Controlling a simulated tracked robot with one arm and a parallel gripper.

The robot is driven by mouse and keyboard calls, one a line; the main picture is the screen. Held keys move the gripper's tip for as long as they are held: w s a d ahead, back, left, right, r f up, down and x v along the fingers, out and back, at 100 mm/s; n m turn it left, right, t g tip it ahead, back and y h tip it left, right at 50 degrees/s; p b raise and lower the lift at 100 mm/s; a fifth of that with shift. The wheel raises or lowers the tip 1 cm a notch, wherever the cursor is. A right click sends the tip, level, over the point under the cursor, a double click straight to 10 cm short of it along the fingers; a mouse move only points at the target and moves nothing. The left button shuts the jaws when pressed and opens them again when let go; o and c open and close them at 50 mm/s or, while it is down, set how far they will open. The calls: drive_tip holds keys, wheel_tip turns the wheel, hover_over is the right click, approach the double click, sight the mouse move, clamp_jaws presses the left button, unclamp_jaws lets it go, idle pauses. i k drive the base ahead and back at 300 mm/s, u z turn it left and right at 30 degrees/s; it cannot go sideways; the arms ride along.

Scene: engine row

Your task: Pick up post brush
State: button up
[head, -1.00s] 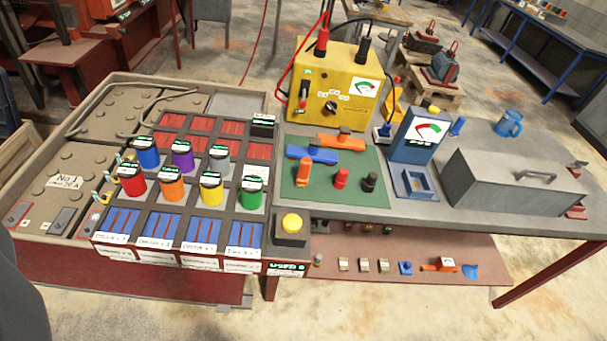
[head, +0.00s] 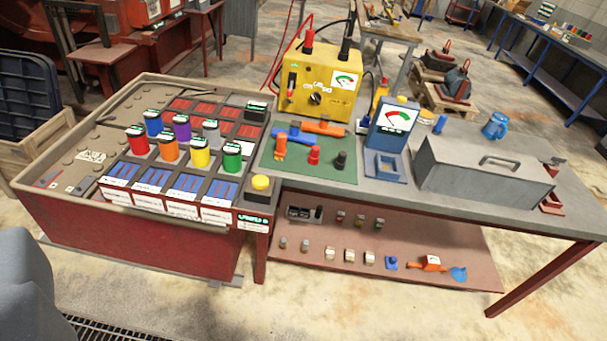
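I cannot tell for sure which thing is the post brush. On the green mat (head: 296,172) stands an upright orange piece (head: 280,147), with a red piece (head: 314,156) and a black piece (head: 341,160) to its right. A blue clamp-like tool (head: 292,135) and an orange one (head: 322,128) lie behind them. A small blue cylinder (head: 440,124) stands right of the blue tester (head: 392,127). The lower shelf (head: 330,275) holds several small items, among them a blue one (head: 391,263) and an orange tool (head: 430,263). My gripper is not in view.
A tray of coloured canisters (head: 170,148) stands at the left. A yellow charger (head: 318,85) with red and black cables stands behind the mat. A grey toolbox (head: 480,175) and blue mug (head: 495,126) occupy the bench's right. Floor is clear in front.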

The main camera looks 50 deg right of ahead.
sight(281, 149)
drive_tip(key=z, duration=1)
drive_tip(key=i, duration=1.75)
drive_tip(key=u, duration=0.1)
